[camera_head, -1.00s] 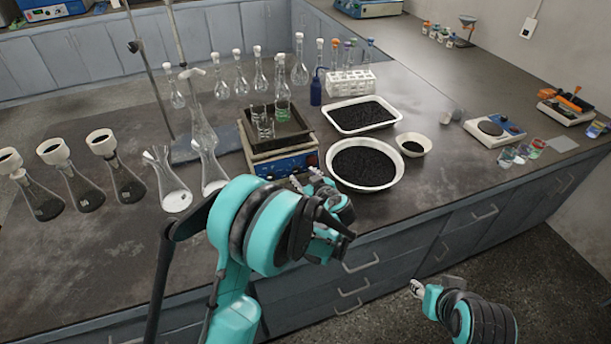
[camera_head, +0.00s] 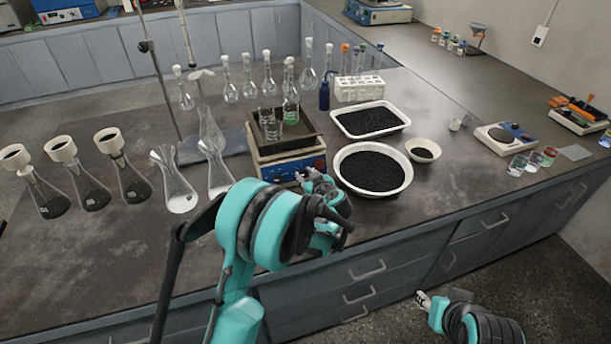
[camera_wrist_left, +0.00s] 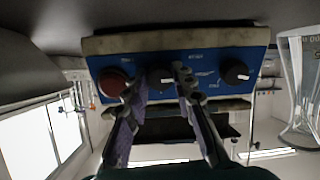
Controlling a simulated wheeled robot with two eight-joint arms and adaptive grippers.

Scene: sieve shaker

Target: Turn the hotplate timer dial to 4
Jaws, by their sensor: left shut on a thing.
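The hotplate (camera_head: 262,158) stands near the front of the bench, with glass beakers (camera_head: 270,122) and a flask in the dark tray on top. Its blue control panel fills the upper middle of the left wrist view (camera_wrist_left: 205,60), which looks inverted. The panel has a red knob (camera_wrist_left: 112,82) at left, a middle knob (camera_wrist_left: 161,78) and a black dial (camera_wrist_left: 236,74) with a white mark at right. My left gripper (camera_wrist_left: 160,76) is shut on the middle knob, partly hiding it; the labels are too small to read. My right gripper (camera_head: 421,298) is low, away from the bench.
A round bowl of black grains (camera_head: 373,170) stands just right of my left gripper (camera_head: 312,178). A white tray (camera_head: 402,112) lies behind it. Conical flasks (camera_head: 130,182) stand at left. A small scale (camera_head: 497,137) stands at right. The bench front left is clear.

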